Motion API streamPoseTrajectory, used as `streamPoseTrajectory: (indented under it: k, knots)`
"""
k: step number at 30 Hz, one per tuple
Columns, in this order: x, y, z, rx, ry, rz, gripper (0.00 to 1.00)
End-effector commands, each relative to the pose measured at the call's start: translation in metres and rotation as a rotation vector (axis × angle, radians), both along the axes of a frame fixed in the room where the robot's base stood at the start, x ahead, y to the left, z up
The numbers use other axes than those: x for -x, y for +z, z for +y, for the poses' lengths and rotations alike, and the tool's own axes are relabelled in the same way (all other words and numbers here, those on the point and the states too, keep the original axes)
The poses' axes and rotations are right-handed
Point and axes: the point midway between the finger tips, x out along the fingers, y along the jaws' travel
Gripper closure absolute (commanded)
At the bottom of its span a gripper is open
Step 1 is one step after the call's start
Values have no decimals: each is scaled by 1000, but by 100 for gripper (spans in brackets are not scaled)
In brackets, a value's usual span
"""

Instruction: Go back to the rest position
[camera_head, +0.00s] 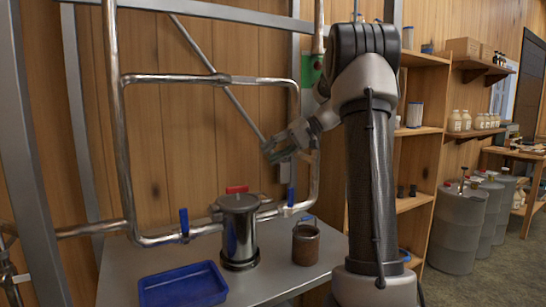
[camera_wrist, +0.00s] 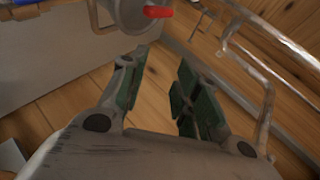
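My gripper (camera_head: 285,150) is raised in front of the wood wall in the head view, above and to the right of a steel canister. In the wrist view its two green-padded fingers (camera_wrist: 160,95) stand apart with nothing between them. The canister (camera_head: 239,235) stands upright on the metal table (camera_head: 275,278), with a red handle (camera_head: 237,189) on top. The red handle also shows at the top of the wrist view (camera_wrist: 158,12). My arm hides part of the wall and shelves behind it.
A blue tray (camera_head: 183,287) and a rusty brown pot (camera_head: 306,244) rest on the table. Steel pipes (camera_head: 117,110) with blue valve levers run close behind and around the gripper. Shelves (camera_head: 425,132) and grey barrels (camera_head: 456,228) stand at right. Open floor (camera_head: 500,280) shows at lower right.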

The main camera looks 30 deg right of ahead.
Motion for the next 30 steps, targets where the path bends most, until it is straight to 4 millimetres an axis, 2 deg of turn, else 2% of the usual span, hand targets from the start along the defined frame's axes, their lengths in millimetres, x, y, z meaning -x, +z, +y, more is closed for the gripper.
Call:
streamPoseTrajectory:
  k: [10,14,17,21,24,27,30]
  knots:
    - [3,0,4,8,2,6,68]
    - [29,1,29,79,10,52,68]
    - [74,-3,60,201,19,113,68]
    - [152,-19,89,414,21,171,68]
    - [206,-35,96,567,20,172,68]
    - [251,-53,93,707,17,144,68]
    - [283,-70,85,819,14,98,68]
